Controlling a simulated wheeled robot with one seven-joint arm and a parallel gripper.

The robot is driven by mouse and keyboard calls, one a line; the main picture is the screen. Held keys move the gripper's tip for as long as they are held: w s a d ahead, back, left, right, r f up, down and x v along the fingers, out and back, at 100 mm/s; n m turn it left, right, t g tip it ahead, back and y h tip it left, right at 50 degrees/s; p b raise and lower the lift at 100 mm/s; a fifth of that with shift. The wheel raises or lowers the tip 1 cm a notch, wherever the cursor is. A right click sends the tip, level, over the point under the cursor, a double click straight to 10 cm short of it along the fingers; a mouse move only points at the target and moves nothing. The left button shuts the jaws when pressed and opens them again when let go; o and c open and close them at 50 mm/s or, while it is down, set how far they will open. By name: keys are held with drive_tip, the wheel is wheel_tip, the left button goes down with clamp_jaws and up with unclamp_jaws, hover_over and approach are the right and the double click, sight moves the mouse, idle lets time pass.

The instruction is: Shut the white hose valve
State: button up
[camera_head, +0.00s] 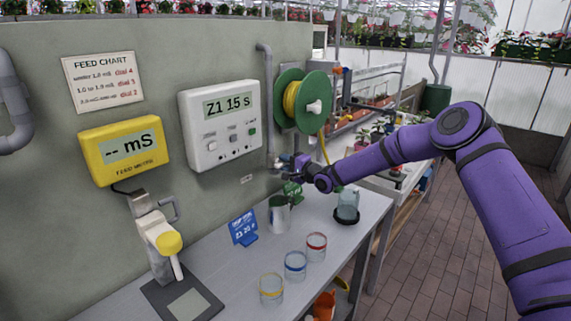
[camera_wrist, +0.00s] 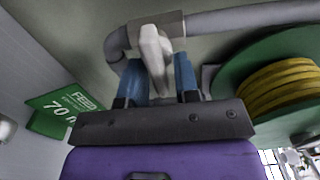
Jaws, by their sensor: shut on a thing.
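The white hose valve handle (camera_wrist: 151,42) shows in the wrist view as a pale lever standing against a grey pipe (camera_wrist: 235,20). The two blue fingers of my gripper (camera_wrist: 160,72) are on either side of the lever, shut on it. In the head view my gripper (camera_head: 287,160) is at the lower end of the grey wall pipe (camera_head: 267,100), below and left of the green hose reel (camera_head: 303,100). The valve is small there and mostly hidden by my gripper.
A green feed card (camera_wrist: 65,110) stands left of my gripper in the wrist view. On the bench (camera_head: 345,240) are a blue sign (camera_head: 242,228), a metal can (camera_head: 279,214), a glass jar (camera_head: 347,205) and banded glasses (camera_head: 295,265). The yellow hose (camera_head: 324,148) hangs close by.

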drive_tip(key=shift+f, duration=0.1)
drive_tip(key=o, duration=0.6)
drive_tip(key=shift+d, duration=0.1)
drive_tip(key=v, duration=1)
drive_tip(key=shift+s+d, duration=0.25)
drive_tip(key=shift+s, duration=0.05)
